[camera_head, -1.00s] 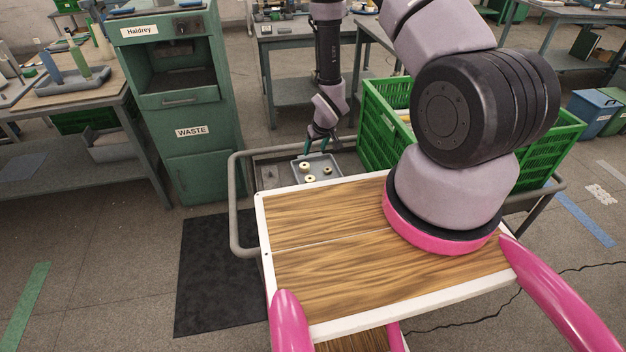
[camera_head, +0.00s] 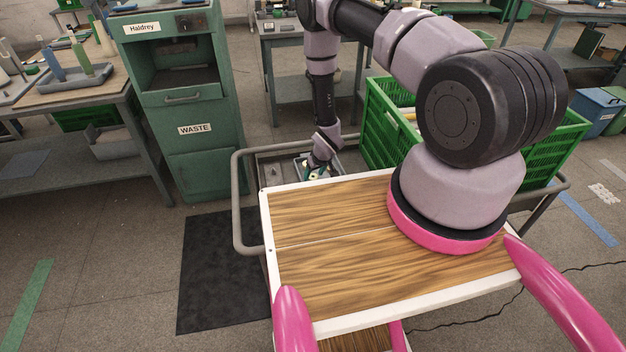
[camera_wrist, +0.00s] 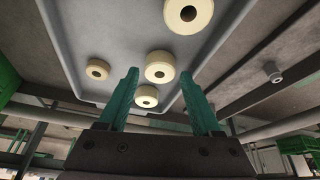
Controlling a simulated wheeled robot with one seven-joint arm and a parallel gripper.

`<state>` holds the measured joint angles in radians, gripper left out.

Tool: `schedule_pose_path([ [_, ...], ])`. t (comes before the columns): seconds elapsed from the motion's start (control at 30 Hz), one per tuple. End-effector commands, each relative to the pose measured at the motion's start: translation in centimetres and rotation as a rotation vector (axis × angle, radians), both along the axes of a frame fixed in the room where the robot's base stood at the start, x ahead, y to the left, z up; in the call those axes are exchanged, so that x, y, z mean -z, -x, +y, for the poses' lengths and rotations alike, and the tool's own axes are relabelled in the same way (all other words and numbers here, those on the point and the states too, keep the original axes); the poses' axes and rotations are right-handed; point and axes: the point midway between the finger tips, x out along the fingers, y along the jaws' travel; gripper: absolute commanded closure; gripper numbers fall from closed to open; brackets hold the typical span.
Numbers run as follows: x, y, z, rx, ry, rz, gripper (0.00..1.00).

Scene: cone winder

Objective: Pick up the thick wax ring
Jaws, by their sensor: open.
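In the wrist view several rings sit in the grey tray (camera_wrist: 68,50). A large cream ring (camera_wrist: 205,18) is at the top, a smaller tan ring (camera_wrist: 97,62) at left, a cream ring (camera_wrist: 160,60) in the middle and another cream ring (camera_wrist: 147,90) below it. I cannot tell surely which is the thick wax ring; the middle and lower cream rings show tall side walls. My gripper (camera_wrist: 159,73) is open and empty, its green fingers on either side of the middle ring in the picture. In the head view my gripper (camera_head: 316,172) is over the tray and mostly hides it.
The tray lies on a grey cart with a tubular rail (camera_head: 237,200). A green crate (camera_head: 385,120) stands to the right of it. A green waste cabinet (camera_head: 185,110) stands at the left behind.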

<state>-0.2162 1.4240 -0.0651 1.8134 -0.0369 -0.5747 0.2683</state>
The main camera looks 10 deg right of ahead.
Motion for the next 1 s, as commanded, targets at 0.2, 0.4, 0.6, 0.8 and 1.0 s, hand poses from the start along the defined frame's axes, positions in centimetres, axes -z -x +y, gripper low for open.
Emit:
schedule_pose_path([
  [0.2, 1.3, -0.6, 0.1, 0.001, 0.001, 0.0, 0.34],
  [0.4, 1.3, -0.5, 0.1, 0.001, 0.001, 0.001, 0.5],
  [0.6, 1.3, -0.5, 0.1, 0.001, 0.001, 0.0, 1.0],
  [0.8, 1.2, -0.6, 0.1, 0.001, 0.001, 0.0, 1.0],
  [1.0, -0.5, -0.7, 0.1, 0.002, 0.0, -0.002, 1.0],
])
